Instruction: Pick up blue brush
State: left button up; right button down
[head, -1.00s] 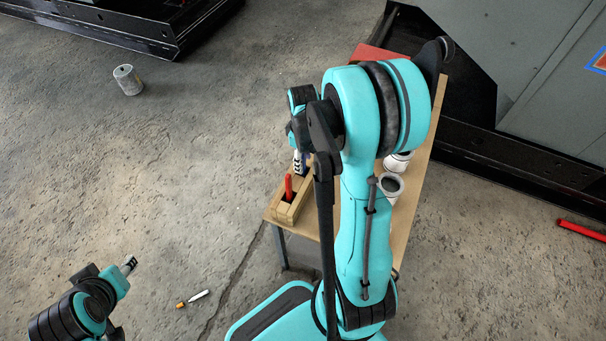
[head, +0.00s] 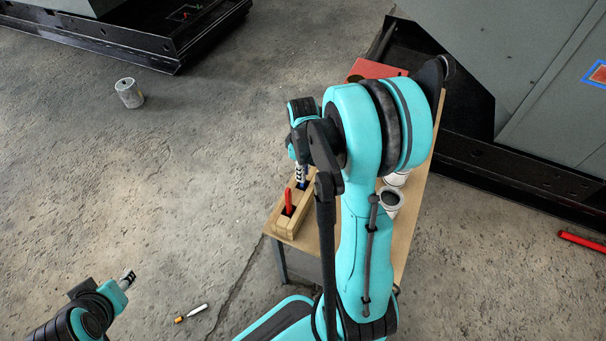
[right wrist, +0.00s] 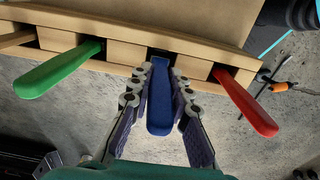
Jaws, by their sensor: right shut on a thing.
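The blue brush (right wrist: 160,100) has its handle between the two fingers of my right gripper (right wrist: 160,88) in the right wrist view. The gripper is shut on the handle. The brush's far end is at a slot of the wooden holder (right wrist: 195,62), which also shows in the head view (head: 283,224). In the head view my right gripper (head: 300,174) is above the holder's far part, partly hidden by my arm. My left gripper (head: 128,280) is at the lower left over the floor, away from the holder; its jaws are too small to read.
A green handle (right wrist: 62,70) and a red handle (right wrist: 245,103) stick out of the holder on either side. White cups (head: 391,201) and a red box (head: 376,69) are on the bench (head: 412,215).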

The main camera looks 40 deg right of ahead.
notch_tip(320, 180, up, 17)
jog(key=p, duration=0.5)
jog(key=shift+a+f, duration=0.1)
jog(key=shift+f, duration=0.1)
dwell(0.3)
